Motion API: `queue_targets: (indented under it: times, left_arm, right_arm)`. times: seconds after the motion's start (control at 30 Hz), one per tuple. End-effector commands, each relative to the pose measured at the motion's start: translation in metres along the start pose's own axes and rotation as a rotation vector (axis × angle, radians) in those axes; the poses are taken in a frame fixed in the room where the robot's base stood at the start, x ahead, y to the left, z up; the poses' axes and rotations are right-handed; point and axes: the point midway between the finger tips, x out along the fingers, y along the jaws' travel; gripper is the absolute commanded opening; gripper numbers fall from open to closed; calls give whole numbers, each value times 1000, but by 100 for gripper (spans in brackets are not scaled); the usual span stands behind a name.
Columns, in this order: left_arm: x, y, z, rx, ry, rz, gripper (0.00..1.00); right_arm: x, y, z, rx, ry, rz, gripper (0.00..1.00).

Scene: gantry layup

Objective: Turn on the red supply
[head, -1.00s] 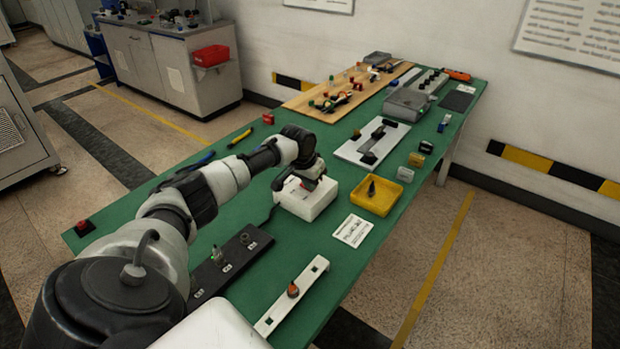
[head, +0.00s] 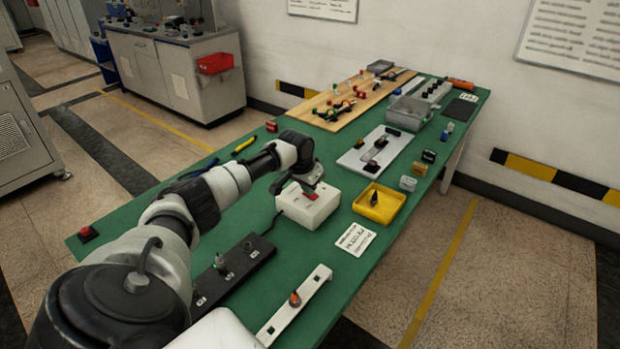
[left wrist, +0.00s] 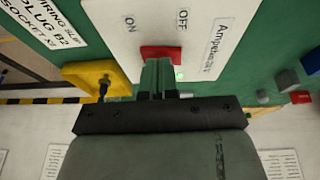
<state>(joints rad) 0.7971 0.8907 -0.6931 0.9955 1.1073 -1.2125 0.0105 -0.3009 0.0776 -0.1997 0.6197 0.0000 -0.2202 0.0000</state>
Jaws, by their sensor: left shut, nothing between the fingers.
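The supply is a white box (head: 296,211) with a red rocker switch (head: 309,194) on top, at the middle of the green bench. In the left wrist view the red rocker (left wrist: 160,52) sits below printed ON and OFF labels on the white face (left wrist: 205,55). A small green glow shows beside my fingers there. My left gripper (head: 313,185) is shut and empty, its fingertips right at the rocker. It also shows in the left wrist view (left wrist: 158,68), where the fingers hide the rocker's near part; I cannot tell whether they touch it. My right gripper is out of view.
A yellow tray (head: 366,211) with a dark object stands right of the box. A printed card (head: 355,239) lies in front of the tray. A black strip (head: 232,272) with fittings and a white bar (head: 296,308) lie nearer.

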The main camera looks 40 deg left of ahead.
Motion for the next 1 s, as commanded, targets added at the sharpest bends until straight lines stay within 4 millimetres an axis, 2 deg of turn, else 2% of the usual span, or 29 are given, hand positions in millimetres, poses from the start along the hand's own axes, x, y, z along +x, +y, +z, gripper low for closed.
queue_targets:
  times: [0.4,0.47,0.8,1.0]
  left_arm:
    - [-46,12,-14,1,0,1,0]
    - [-53,14,-12,3,3,0,0]
    - [-117,29,-12,1,2,0,0]
    - [-132,33,-12,0,1,1,0]
  right_arm:
    - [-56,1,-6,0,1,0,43]
    - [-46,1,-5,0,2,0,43]
    - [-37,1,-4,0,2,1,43]
    - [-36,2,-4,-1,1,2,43]
